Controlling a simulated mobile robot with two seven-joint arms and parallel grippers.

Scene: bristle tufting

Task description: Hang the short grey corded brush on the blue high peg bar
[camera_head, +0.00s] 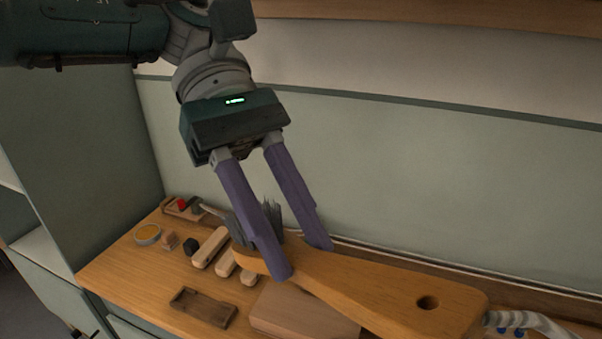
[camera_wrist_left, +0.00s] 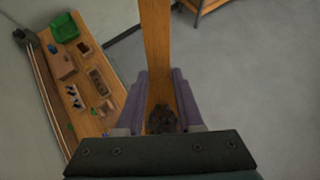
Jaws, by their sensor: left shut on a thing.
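My left gripper (camera_head: 302,262) is shut on a wooden brush (camera_head: 385,285) and holds it above the bench. In the head view the handle points right, with a dark round hole near its end. Grey bristles (camera_head: 273,217) stand up from the head, partly hidden behind a finger. I see no cord on it. In the left wrist view the handle (camera_wrist_left: 156,45) runs up from between the fingers, with a dark bristle tuft (camera_wrist_left: 161,119) between them. The blue high peg bar cannot be made out. My right gripper is not in view.
The wooden bench (camera_head: 120,268) carries a dark tray (camera_head: 203,308), pale wooden blocks (camera_head: 210,246), a round dish (camera_head: 147,234) and a flat wooden block (camera_head: 300,313). A green object (camera_wrist_left: 64,27) lies at the bench's end. A wall stands behind, a cabinet (camera_head: 75,125) at left.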

